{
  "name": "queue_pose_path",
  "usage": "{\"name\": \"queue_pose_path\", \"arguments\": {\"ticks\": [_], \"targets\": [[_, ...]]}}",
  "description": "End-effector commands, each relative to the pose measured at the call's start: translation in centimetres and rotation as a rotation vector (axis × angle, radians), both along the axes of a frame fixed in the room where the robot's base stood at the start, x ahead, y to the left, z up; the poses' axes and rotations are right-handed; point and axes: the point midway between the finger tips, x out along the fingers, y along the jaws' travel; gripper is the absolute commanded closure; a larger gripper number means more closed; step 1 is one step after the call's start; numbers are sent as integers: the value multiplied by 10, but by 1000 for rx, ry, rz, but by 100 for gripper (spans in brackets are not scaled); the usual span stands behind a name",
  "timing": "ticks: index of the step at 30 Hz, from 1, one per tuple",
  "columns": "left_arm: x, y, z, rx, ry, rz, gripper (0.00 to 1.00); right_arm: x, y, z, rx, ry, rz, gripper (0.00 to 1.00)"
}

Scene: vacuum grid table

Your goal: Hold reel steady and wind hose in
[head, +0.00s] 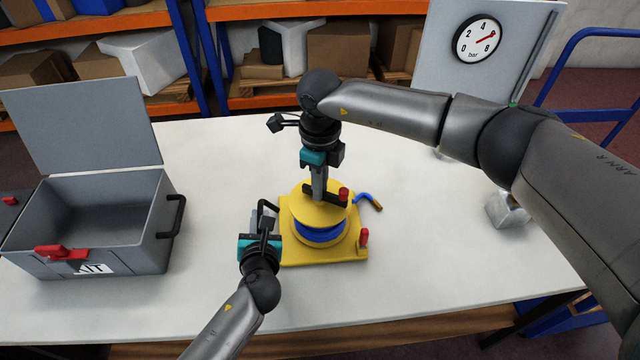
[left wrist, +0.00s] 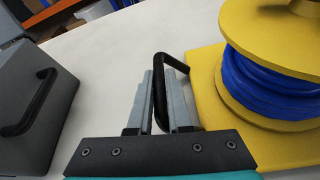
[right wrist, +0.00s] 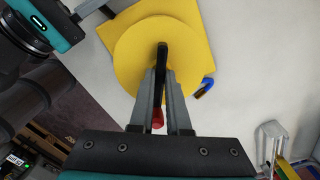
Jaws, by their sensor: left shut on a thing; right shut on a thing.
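The yellow hose reel (head: 322,212) stands upright on its yellow base plate (head: 340,254) in the middle of the table. Blue hose (head: 321,236) is wound on its drum, and a short end (head: 365,199) with a brass-coloured tip sticks out at the right. My left gripper (head: 264,228) is shut on the black handle (left wrist: 162,80) at the left side of the base. My right gripper (head: 318,190) points down from above, shut on the black crank part (right wrist: 162,65) on top of the reel. A red knob (head: 344,195) shows beside it.
An open grey case (head: 95,240) with a red latch stands on the left. A panel with a pressure gauge (head: 478,40) is at the back right. A small clear-grey object (head: 505,212) lies at the right. The table (head: 420,270) between is clear.

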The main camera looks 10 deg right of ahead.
Motion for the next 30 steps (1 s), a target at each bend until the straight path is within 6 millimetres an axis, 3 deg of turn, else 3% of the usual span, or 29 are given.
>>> {"name": "queue_pose_path", "arguments": {"ticks": [30], "targets": [[-1,1,-2,2,4,2,100,1,0,1,0,-3,-968,100]]}}
